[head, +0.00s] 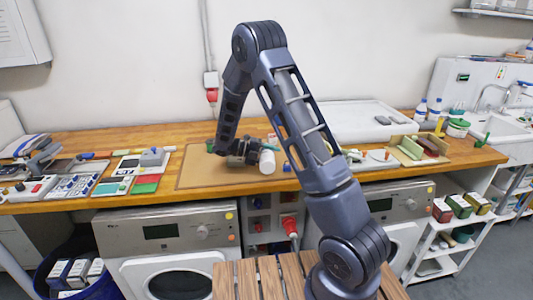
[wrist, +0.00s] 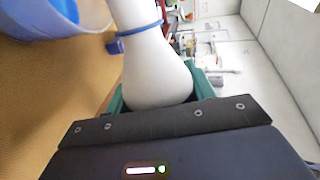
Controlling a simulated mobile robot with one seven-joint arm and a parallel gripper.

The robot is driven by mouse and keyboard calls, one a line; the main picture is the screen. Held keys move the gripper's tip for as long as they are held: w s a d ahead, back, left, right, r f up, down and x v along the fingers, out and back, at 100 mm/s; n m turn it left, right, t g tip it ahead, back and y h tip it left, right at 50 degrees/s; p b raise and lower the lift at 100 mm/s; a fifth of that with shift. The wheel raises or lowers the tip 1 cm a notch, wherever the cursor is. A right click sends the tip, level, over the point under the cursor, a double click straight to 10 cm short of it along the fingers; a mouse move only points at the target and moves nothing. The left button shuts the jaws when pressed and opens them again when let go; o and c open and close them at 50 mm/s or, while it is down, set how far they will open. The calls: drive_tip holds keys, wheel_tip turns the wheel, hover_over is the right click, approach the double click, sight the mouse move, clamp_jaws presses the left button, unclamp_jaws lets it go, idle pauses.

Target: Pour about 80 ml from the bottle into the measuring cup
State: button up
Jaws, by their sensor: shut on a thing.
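The white bottle (wrist: 155,75) has a rounded body and a blue ring at its neck. My gripper (wrist: 158,95) is shut on its body, with green fingers on both sides. The bottle is tipped far over, close to lying flat; its mouth is out of the wrist view. A translucent blue container (wrist: 60,22), apparently the measuring cup, is partly in view at upper left, beside the neck. In the head view my gripper (head: 252,152) is above the brown board, with the white bottle (head: 267,163) at its right. No liquid or cup scale can be made out.
The brown board (head: 205,172) lies on the wooden counter (head: 60,145). Coloured trays and devices (head: 130,172) stand to its left. A white raised slab (head: 350,118), small bottles (head: 421,108) and a green-edged holder (head: 410,152) are to the right. The board's left part is clear.

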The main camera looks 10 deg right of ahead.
drive_tip(key=shift+f, duration=0.2)
drive_tip(key=shift+s+r+m+t, duration=0.15)
drive_tip(key=shift+m+t, duration=0.35)
drive_tip(key=shift+m, duration=0.5)
drive_tip(key=shift+s+f+m, duration=0.15)
drive_tip(key=shift+f+m, duration=0.25)
drive_tip(key=shift+m, duration=0.1)
drive_tip(key=shift+a+f+t, duration=0.1)
drive_tip(key=shift+t, duration=0.2)
drive_tip(key=shift+m, duration=0.4)
idle(0.4)
